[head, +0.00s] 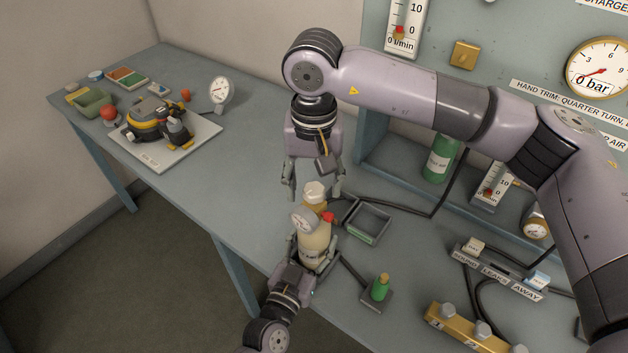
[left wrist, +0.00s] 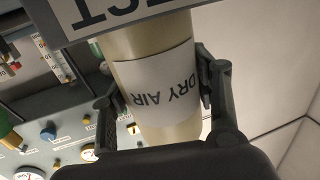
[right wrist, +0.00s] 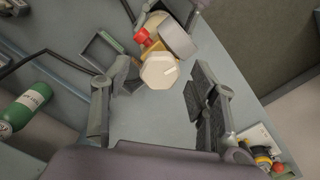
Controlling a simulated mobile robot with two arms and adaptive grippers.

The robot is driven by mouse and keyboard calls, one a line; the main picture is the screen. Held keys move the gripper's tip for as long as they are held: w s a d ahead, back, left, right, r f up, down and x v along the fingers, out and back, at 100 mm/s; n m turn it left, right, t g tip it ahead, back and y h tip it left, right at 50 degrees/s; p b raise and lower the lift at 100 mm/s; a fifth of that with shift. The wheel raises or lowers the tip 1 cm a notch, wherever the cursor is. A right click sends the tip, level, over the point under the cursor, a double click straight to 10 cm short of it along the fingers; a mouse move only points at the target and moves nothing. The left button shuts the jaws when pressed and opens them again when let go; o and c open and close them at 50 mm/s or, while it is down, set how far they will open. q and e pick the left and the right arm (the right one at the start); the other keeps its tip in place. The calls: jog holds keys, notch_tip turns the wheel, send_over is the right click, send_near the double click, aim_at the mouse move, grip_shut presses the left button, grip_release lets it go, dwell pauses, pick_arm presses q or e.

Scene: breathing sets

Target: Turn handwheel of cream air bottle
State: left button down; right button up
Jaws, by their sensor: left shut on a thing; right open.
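The cream air bottle (head: 313,242) stands upright near the table's front edge, with a "DRY AIR" label (left wrist: 155,85) facing the left wrist view. Its pale faceted handwheel (head: 315,192) is on top; it also shows in the right wrist view (right wrist: 160,70). A round gauge (head: 303,219) and a red part (head: 329,217) sit just below the handwheel. My left gripper (head: 314,254) is shut around the bottle's body. My right gripper (head: 314,191) points down, open and empty, its fingers apart on either side above the handwheel. I cannot tell whether they touch it.
A green cylinder (head: 440,160) stands by the gauge panel (head: 500,50). A brass block (head: 466,328) is at front right. A mask set on a white board (head: 190,150) lies far left; the table between is clear.

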jog(key=c, duration=1.2)
jog(key=shift+o, duration=0.2)
